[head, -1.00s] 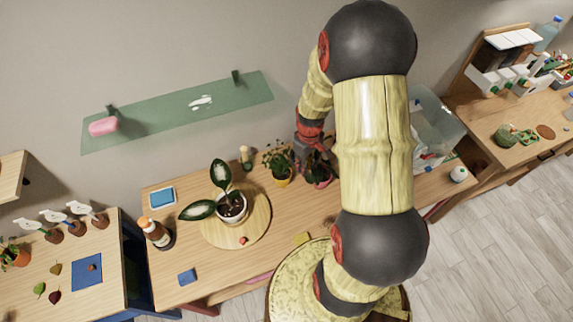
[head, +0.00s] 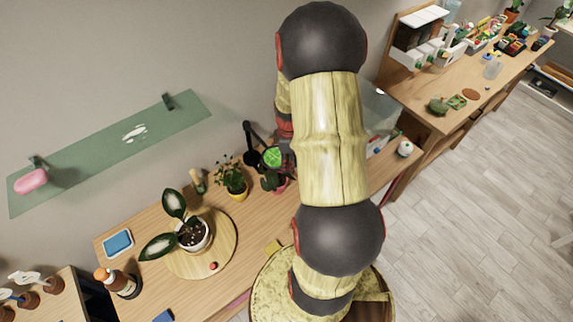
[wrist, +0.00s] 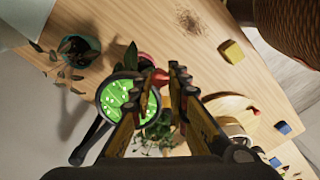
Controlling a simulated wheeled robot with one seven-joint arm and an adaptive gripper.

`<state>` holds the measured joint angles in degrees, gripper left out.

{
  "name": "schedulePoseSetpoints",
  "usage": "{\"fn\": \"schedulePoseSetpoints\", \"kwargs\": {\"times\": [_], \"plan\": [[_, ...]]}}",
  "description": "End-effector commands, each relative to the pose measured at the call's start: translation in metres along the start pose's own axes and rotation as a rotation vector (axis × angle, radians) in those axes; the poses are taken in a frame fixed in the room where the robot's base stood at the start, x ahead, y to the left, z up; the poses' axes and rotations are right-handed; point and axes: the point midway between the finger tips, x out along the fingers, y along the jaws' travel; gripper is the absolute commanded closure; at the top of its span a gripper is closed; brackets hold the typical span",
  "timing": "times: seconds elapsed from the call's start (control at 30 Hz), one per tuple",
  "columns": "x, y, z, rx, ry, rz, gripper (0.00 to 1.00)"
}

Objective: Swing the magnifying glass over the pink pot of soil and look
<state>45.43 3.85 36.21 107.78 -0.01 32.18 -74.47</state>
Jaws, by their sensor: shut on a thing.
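The magnifying glass (head: 272,157) has a round, black-rimmed lens on a black jointed arm. In the head view it shows left of my arm, its lens filled with bright green. In the wrist view its lens (wrist: 124,98) shows pale-spotted green, beside my left finger. My gripper (wrist: 165,88) is shut on the magnifying glass by a small red part at the rim; the exact hold is partly hidden by the fingers.
A yellow pot (head: 237,192) with a leafy plant stands left of the pink pot. A white pot (head: 194,236) stands on a round wooden board (head: 227,255). A yellow block (head: 273,247) lies near the front edge. A clear bin (head: 380,112) is right of my arm.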

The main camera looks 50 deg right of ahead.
Motion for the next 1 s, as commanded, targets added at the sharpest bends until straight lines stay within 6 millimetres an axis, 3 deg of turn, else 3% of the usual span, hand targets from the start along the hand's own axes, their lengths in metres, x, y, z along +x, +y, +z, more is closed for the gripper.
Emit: {"fn": "schedulePoseSetpoints", "kwargs": {"times": [0.17, 0.2, 0.5, 0.83, 1.0], "plan": [[-0.001, 0.001, 0.0, 0.0, 0.0, 0.001, 1.0], [-0.001, 0.001, 0.0, 0.001, 0.0, 0.002, 0.82], [0.0, 0.0, 0.0, 0.001, 0.0, 0.001, 0.65], [-0.002, 0.0, -0.001, 0.001, 0.0, 0.001, 0.64], [-0.018, 0.002, -0.001, 0.001, 0.001, 0.005, 0.64]]}}
